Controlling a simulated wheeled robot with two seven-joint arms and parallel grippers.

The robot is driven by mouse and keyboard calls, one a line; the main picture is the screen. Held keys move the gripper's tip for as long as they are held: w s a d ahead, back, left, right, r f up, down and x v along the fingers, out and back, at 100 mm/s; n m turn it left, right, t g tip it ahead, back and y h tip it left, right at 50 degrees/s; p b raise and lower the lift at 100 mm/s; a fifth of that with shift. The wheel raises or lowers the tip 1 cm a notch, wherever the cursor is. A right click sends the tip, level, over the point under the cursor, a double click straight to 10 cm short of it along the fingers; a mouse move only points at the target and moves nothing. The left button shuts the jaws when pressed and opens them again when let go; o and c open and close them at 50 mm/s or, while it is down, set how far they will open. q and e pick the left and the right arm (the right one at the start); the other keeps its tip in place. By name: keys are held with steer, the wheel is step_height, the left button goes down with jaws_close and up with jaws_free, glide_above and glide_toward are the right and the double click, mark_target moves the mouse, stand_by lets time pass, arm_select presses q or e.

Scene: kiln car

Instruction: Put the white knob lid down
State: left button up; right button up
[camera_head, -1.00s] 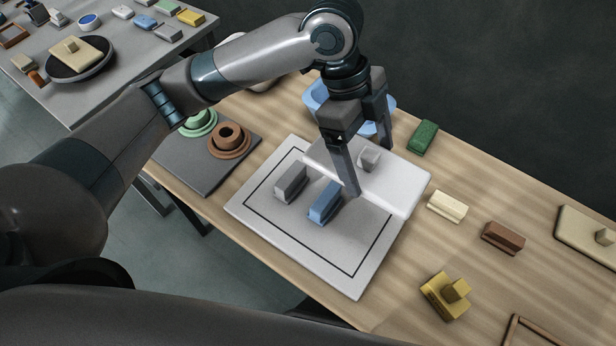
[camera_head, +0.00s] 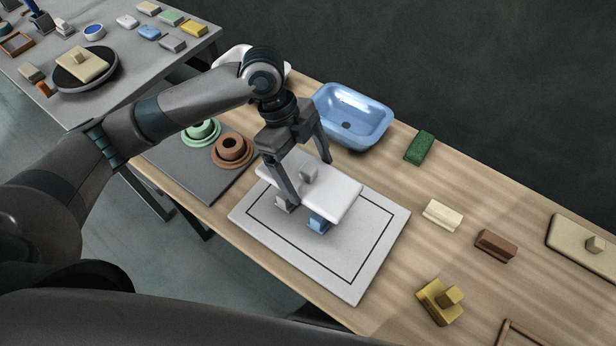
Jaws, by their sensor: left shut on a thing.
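The lid is over a grey block (camera_head: 284,204) and a blue block (camera_head: 319,224), which stand on a pale board (camera_head: 375,240) with a black outline. The lid hides most of both blocks. I cannot tell whether it touches them. My right gripper is not in view.
A blue basin (camera_head: 372,112) stands behind the board. A dark tray (camera_head: 205,185) with green and brown ring-shaped pieces is at left. A green block (camera_head: 420,147), cream block (camera_head: 442,215), brown block (camera_head: 496,245) and yellow knobbed piece (camera_head: 436,305) lie to the right.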

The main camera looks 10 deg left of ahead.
mark_target(308, 184)
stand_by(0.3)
arm_select(q)
steer(key=shift+f+p, duration=0.8)
steer(key=shift+f, duration=1.15)
steer(key=shift+f, duration=0.6)
steer(key=o, duration=1.7)
